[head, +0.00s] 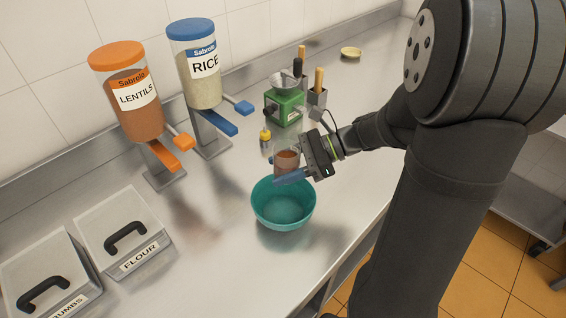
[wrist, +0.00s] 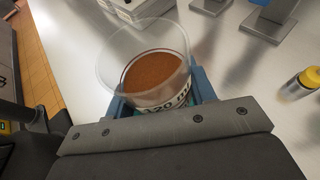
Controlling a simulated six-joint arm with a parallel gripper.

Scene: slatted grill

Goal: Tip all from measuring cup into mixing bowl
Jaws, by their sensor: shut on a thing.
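The measuring cup (head: 286,160) is clear and holds reddish-brown lentils. In the wrist view the cup (wrist: 155,85) looks close to upright, with the lentils inside it and part of a volume marking on its side. My gripper (head: 290,176) is shut on the cup, its blue fingers on either side, and holds it above the far rim of the mixing bowl. The teal mixing bowl (head: 283,208) stands on the steel counter and its visible inside looks empty. Part of the bowl's far side is hidden by my gripper.
A lentils dispenser (head: 130,100) and a rice dispenser (head: 200,75) stand at the back left. Flour (head: 122,230) and crumbs (head: 50,275) bins are at the front left. A green grinder (head: 285,107) and a yellow-capped bottle (head: 266,142) stand behind the cup. The counter left of the bowl is clear.

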